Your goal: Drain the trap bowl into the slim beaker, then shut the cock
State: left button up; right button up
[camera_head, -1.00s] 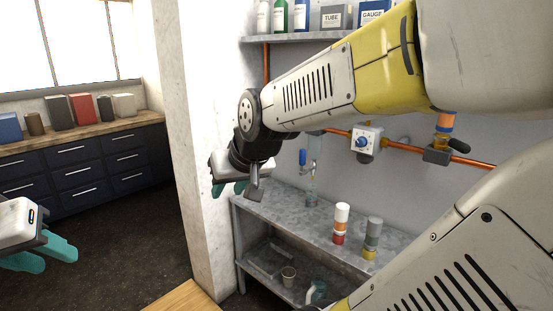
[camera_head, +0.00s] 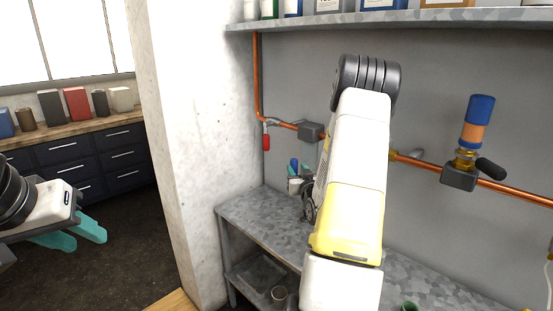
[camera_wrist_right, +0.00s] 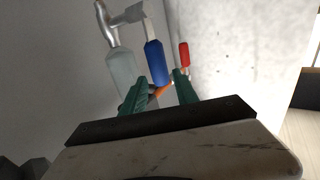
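My right gripper (camera_wrist_right: 160,78) is open, its teal fingers apart with a blue handle (camera_wrist_right: 154,62) at or just beyond the tips. I cannot tell whether they touch it. The handle also shows in the head view (camera_head: 294,163) near the wall. In the wrist view a clear, pale cylindrical vessel (camera_wrist_right: 122,68) hangs beside the handle below a silver fitting (camera_wrist_right: 105,22); I cannot tell for sure whether it is the trap bowl. The slim beaker is not clearly visible; my right arm covers that part of the bench. My left gripper (camera_head: 78,233) is open and empty at the far left.
The grey bench (camera_head: 245,212) runs along the wall under copper piping (camera_head: 256,80). A red handle (camera_head: 266,142) hangs left of the blue one. A blue-and-orange cylinder (camera_head: 477,120) stands on the pipe at right. A white pillar (camera_head: 190,130) borders the bench's left end.

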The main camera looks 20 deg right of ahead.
jog(key=w+d, duration=0.1)
jog(key=w, duration=0.6)
jog(key=shift+w+d, duration=0.25)
jog(key=shift+w, duration=0.05)
jog(key=shift+c, duration=0.3)
grip_shut()
dwell(0.9)
